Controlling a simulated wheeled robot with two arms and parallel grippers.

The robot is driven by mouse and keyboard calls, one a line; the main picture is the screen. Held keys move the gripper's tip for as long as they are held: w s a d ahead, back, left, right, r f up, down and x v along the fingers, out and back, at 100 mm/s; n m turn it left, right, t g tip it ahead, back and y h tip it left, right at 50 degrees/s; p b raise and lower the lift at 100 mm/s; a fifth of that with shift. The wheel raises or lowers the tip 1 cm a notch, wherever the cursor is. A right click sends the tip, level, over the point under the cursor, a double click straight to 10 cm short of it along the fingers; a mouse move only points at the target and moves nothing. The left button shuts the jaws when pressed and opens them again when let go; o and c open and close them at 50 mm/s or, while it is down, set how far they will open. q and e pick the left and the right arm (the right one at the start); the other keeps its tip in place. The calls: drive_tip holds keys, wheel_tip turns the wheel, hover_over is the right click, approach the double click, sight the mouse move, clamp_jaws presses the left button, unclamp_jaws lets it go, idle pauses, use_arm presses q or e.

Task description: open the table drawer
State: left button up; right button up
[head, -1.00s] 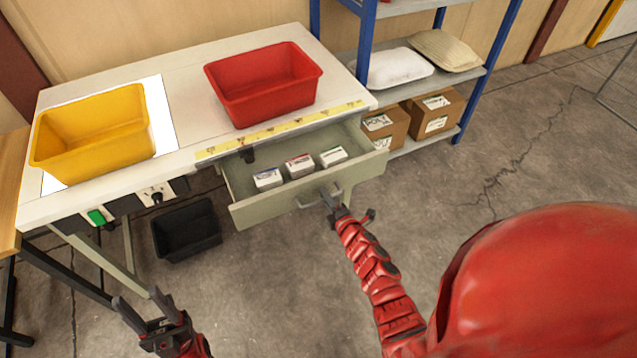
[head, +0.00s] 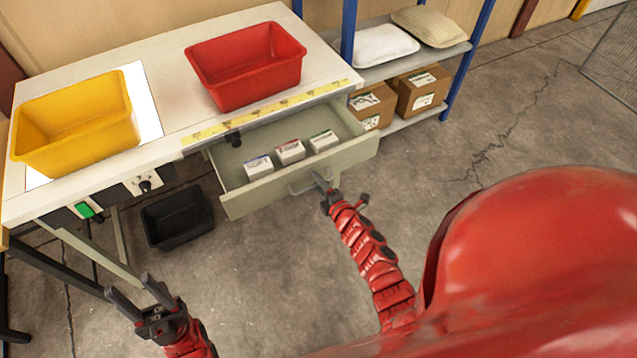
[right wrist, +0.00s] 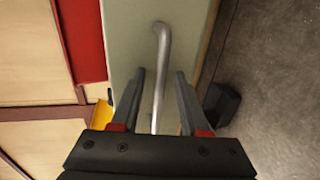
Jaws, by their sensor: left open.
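The table drawer (head: 300,178) stands pulled out from under the white table (head: 165,100), its grey-green front facing me. Its metal handle (head: 301,187) also shows in the right wrist view (right wrist: 160,75). My right gripper (head: 320,184) is at the handle. In the right wrist view its two fingers (right wrist: 160,82) stand apart on either side of the handle bar, with visible gaps. My left gripper (head: 127,292) is open and empty, low at the left, away from the drawer.
Several small boxes (head: 290,151) lie in the drawer. A red bin (head: 247,70) and a yellow bin (head: 75,125) stand on the table. A black bin (head: 177,217) is on the floor below. A blue-framed shelf (head: 398,65) stands at the right.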

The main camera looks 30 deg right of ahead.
drive_tip(key=b+v, duration=0.3)
drive_tip(key=v, duration=1.4)
drive_tip(key=shift+s, duration=0.2)
